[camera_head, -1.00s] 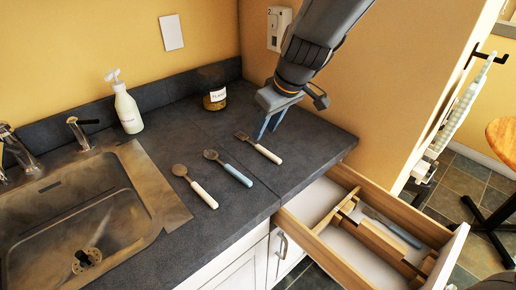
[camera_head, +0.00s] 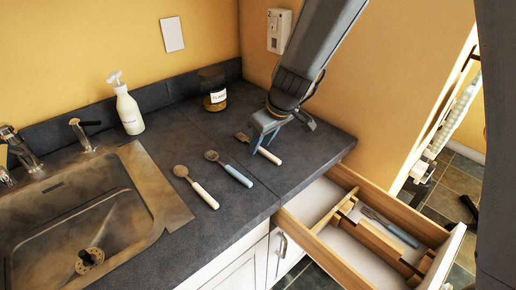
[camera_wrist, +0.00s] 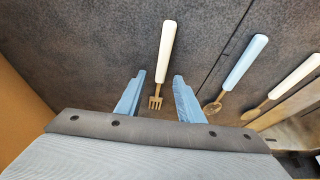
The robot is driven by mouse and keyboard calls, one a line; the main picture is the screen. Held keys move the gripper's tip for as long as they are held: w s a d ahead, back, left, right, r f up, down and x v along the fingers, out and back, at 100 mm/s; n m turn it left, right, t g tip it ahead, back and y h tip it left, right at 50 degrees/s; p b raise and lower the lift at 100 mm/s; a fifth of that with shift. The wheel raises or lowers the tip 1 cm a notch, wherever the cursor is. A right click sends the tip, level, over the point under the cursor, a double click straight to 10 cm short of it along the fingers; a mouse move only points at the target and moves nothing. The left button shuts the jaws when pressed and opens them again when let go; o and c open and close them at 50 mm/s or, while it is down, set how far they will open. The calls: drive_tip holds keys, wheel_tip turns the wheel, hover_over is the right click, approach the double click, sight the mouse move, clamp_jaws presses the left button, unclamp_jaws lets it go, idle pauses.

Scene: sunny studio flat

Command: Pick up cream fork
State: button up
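The cream fork (camera_head: 264,153) lies on the dark counter, its metal tines toward the back left and its cream handle toward the front right. In the wrist view the fork (camera_wrist: 165,60) has its tines between my finger tips, with its handle pointing away. My gripper (camera_head: 262,142) is open just over the fork; in the wrist view its two blue fingers (camera_wrist: 156,97) stand apart on either side of the tines. Nothing is held. I cannot tell how high the fingers are above the counter.
A blue-handled spoon (camera_head: 232,171) and a cream-handled spoon (camera_head: 200,190) lie left of the fork. A jar (camera_head: 215,98) and soap bottle (camera_head: 128,108) stand behind. The sink (camera_head: 75,222) is at left. An open drawer (camera_head: 335,246) at right holds a blue-handled utensil (camera_head: 392,228).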

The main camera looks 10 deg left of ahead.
drive_tip(key=shift+f, duration=0.1)
drive_tip(key=c, duration=0.9)
clamp_jaws()
